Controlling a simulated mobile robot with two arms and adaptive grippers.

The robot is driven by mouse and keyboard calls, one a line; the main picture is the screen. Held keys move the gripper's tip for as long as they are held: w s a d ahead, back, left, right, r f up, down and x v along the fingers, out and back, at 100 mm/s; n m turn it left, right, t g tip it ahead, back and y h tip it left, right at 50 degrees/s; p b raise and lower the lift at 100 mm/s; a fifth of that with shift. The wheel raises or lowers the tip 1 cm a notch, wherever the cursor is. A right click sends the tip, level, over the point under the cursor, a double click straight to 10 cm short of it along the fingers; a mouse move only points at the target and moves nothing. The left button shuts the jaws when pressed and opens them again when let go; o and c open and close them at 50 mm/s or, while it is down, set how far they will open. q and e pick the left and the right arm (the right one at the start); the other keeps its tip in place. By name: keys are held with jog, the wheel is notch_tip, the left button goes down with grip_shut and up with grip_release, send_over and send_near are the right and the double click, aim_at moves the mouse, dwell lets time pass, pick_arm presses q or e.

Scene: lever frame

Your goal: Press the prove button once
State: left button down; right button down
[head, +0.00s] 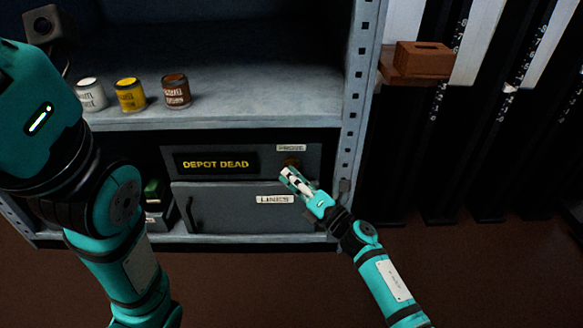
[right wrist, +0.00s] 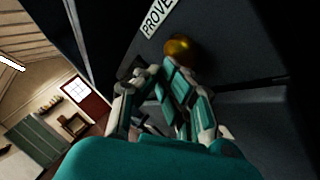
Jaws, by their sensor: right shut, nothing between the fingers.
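The prove button is a round amber dome (right wrist: 181,49) beside a white label (right wrist: 159,17) reading PROVE in the right wrist view. In the head view the button (head: 291,163) sits on the dark panel under its label, to the right of a sign (head: 216,163) reading DEPOT DEAD. My right gripper (head: 290,176) is shut and empty, with its fingertips just below the button. In the right wrist view its fingertips (right wrist: 160,70) are close to the button's lower edge; I cannot tell whether they touch. My left gripper is not in view; only my left arm shows.
A white tin (head: 91,95), a yellow tin (head: 130,95) and a brown tin (head: 176,91) stand on the shelf above. A brown slotted box (head: 423,58) sits on a ledge at right, near the metal upright (head: 356,95).

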dwell(0.3)
jog(key=shift+s+p, duration=0.45)
jog(key=shift+s, duration=0.45)
jog(key=s+p, duration=0.2)
jog(key=s, duration=0.3)
